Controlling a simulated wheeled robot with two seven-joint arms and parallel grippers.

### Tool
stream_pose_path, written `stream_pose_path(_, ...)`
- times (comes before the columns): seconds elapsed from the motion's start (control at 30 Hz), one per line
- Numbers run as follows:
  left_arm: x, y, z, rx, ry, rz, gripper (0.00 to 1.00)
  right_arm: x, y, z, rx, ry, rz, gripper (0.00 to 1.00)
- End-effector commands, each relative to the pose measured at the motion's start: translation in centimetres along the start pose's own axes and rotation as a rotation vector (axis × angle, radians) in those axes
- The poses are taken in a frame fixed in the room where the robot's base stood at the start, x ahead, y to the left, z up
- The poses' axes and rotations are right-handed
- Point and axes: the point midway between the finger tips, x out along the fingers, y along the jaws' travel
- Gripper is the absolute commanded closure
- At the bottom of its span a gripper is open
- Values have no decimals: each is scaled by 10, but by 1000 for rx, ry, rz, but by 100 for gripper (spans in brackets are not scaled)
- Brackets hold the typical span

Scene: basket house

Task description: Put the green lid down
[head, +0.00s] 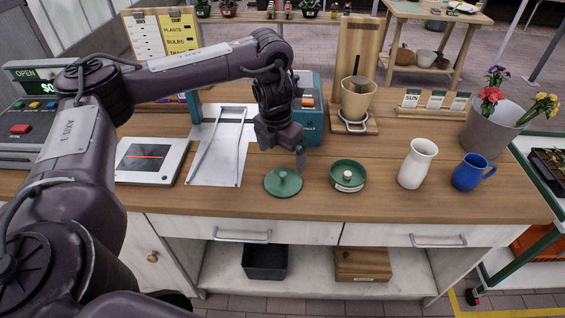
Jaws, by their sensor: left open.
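The green lid (283,182), a round disc with a small knob, lies flat on the wooden counter (240,204) near its front edge. My left gripper (301,160) is just above and slightly behind the lid, pointing down, with its fingers apart from the knob. It is open and holds nothing. Its fingertips show only small, so the exact gap between them is hard to see. My right gripper is not in view.
A green dish (348,176) with a pale knob inside stands right of the lid. A white vase (417,164) and a blue mug (472,172) are further right. Counter in front of the lid is clear.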

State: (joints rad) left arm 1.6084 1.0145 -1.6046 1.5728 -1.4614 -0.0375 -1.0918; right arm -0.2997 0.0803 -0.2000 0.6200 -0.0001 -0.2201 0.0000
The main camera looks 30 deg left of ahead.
Motion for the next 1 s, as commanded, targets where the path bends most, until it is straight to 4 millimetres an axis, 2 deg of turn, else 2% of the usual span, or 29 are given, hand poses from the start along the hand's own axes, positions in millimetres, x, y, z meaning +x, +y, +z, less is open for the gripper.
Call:
stream_pose_path(0.03,-14,1,1,0,-3,2,0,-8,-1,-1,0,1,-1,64)
stream_pose_path(0.1,-22,0,1,1,-2,1,0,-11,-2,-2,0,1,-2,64)
stream_pose_path(0.3,-33,0,0,0,0,0,0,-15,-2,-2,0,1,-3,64)
stream_pose_path(0.87,-32,-1,0,1,0,-1,0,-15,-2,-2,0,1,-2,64)
stream_pose_path(0.97,-23,-14,2,14,-11,-5,0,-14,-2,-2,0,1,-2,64)
stream_pose_path(1.0,-16,-26,4,26,-24,-13,0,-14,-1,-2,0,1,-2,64)
